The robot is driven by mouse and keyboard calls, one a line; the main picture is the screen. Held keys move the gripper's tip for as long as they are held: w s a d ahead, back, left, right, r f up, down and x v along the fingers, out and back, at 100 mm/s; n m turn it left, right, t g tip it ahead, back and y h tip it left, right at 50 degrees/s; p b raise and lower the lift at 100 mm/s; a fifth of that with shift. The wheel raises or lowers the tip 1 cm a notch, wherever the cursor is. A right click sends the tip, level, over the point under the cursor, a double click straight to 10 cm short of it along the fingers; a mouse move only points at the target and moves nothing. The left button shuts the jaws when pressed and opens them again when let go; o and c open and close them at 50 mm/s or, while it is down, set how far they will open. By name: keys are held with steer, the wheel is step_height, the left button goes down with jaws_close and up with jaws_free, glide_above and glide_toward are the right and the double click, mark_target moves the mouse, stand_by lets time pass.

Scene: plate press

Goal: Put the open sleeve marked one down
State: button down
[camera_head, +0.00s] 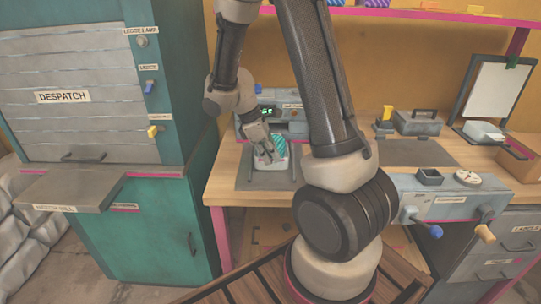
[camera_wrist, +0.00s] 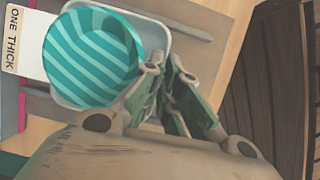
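The open sleeve (camera_wrist: 66,101) looks like a pale, shallow tray with a rounded rim. A round teal piece with light stripes (camera_wrist: 92,55) sits in it. A tag reading "ONE THICK" (camera_wrist: 14,40) shows at its left in the wrist view. In the head view the pale sleeve (camera_head: 270,163) is over the dark mat on the bench, with the striped piece (camera_head: 280,143) above its rim. My gripper (camera_head: 265,156) is at the sleeve. In the wrist view its fingertips (camera_wrist: 163,66) are close together at the rim and appear shut on it. Whether the sleeve touches the mat is unclear.
The dark mat (camera_head: 245,176) lies on the wooden bench (camera_head: 222,190). A grey machine with a green display (camera_head: 267,111) stands behind. A grey unit with knobs (camera_head: 440,204) is at the right. The teal despatch cabinet (camera_head: 150,225) is at the left.

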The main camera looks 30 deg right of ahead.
steer(key=c, duration=1.6)
jaws_free()
steer(key=shift+c, duration=0.2)
steer(key=v, duration=1.2)
steer(key=s+r+m+t+y, duration=0.2)
steer(key=s+r+m, duration=0.3)
steer(key=s, duration=0.4)
steer(key=s+r+m+t+y, duration=0.1)
steer(key=s+r+m+t, duration=0.3)
steer(key=s, duration=0.5)
steer(key=shift+s+d+r+m+t+y, duration=0.35)
steer(key=shift+r+m, duration=0.2)
steer(key=shift+m, duration=0.55)
